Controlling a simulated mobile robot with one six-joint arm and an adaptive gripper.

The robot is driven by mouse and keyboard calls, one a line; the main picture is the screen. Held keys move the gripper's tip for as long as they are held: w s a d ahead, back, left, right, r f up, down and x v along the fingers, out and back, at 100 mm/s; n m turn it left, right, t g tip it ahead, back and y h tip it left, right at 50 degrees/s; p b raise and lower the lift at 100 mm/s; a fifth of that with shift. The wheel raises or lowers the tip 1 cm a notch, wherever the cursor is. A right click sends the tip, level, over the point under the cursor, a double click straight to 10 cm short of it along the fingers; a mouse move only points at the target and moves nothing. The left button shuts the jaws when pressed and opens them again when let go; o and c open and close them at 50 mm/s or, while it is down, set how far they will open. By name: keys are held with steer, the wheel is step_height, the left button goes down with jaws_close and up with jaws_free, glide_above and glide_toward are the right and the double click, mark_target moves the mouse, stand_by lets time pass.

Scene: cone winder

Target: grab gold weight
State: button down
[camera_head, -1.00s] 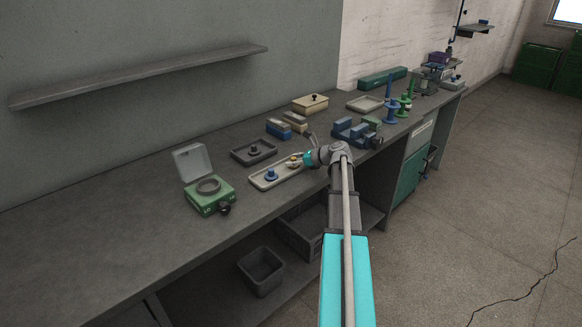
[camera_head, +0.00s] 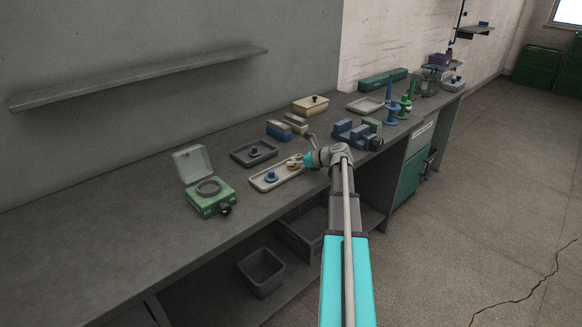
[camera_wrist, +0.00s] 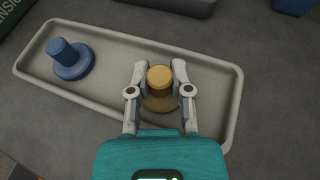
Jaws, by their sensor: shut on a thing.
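The gold weight (camera_wrist: 159,78) has a round knob on a wider round base and stands at the right end of a pale shallow tray (camera_wrist: 225,110). My gripper (camera_wrist: 159,80) is shut on the gold weight, with one finger on each side of its knob. In the head view my gripper (camera_head: 298,162) reaches over the right end of the tray (camera_head: 262,187), and the gold weight is mostly hidden there by the fingers. A blue weight (camera_wrist: 72,62) stands at the tray's left end, apart from my gripper; it also shows in the head view (camera_head: 271,176).
A green scale (camera_head: 209,201) with a raised lid stands at left. A blue vise-like fixture (camera_head: 350,134) stands to the right. The bench's left part is clear.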

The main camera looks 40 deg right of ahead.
steer(key=shift+r, duration=0.1)
step_height(320, 180, up, 2)
steer(key=p, duration=0.2)
steer(key=shift+r+p, duration=0.25)
steer(key=shift+p, duration=0.15)
steer(key=s+d+r+p, duration=0.9)
steer(key=d+r+p, duration=0.1)
steer(key=shift+s+r, duration=0.15)
steer(key=shift+s, duration=0.2)
stand_by(0.6)
